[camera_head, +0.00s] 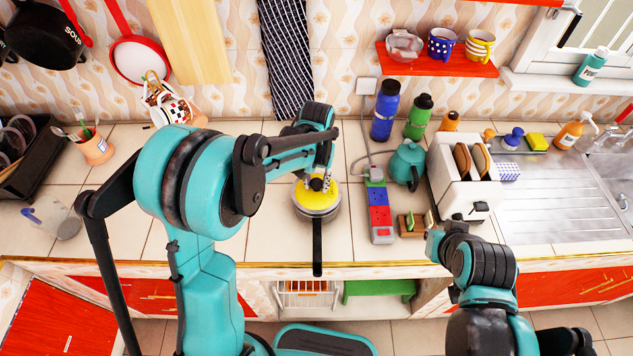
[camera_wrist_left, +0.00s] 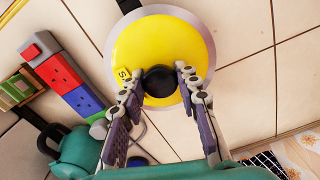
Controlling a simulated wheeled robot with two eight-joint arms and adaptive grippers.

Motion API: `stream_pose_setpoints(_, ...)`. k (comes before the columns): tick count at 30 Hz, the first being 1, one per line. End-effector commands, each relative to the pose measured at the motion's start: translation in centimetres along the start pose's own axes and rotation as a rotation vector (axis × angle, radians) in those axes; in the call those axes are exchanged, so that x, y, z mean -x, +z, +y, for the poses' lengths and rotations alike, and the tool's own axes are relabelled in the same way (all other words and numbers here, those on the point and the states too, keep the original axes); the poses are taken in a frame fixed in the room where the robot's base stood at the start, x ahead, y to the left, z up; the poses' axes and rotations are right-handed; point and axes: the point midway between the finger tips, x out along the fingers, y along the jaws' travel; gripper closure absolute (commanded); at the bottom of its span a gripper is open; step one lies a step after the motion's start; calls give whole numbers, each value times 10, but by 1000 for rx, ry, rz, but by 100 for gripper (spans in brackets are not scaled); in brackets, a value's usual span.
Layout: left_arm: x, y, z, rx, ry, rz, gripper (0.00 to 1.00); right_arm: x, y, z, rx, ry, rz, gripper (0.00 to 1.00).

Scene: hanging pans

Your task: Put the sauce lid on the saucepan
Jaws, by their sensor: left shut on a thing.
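The yellow sauce lid (camera_head: 324,196) is over the saucepan (camera_head: 318,216), whose black handle points to the counter's front edge. In the left wrist view the lid (camera_wrist_left: 140,38) lies roughly centred inside the pan's silver rim (camera_wrist_left: 108,57); I cannot tell whether it rests fully on it. My left gripper (camera_head: 318,183) is above the lid, its fingers (camera_wrist_left: 160,78) closed around the black knob from both sides. My right gripper (camera_head: 437,241) is at the counter's front edge, right of the pan; its fingers are not clear.
A power strip (camera_head: 380,213) with coloured blocks, a small wooden rack (camera_head: 411,224), a teal kettle (camera_head: 406,165) and a white toaster (camera_head: 457,180) stand right of the pan. The counter left of the pan is mostly clear. Bottles stand behind.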

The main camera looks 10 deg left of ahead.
Motion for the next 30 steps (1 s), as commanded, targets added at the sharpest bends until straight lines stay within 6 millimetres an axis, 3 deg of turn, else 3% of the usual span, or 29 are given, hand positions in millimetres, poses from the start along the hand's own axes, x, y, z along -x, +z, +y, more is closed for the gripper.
stream_pose_setpoints(30,-12,0,0,0,0,0,100,-8,6,0,0,0,0,100)
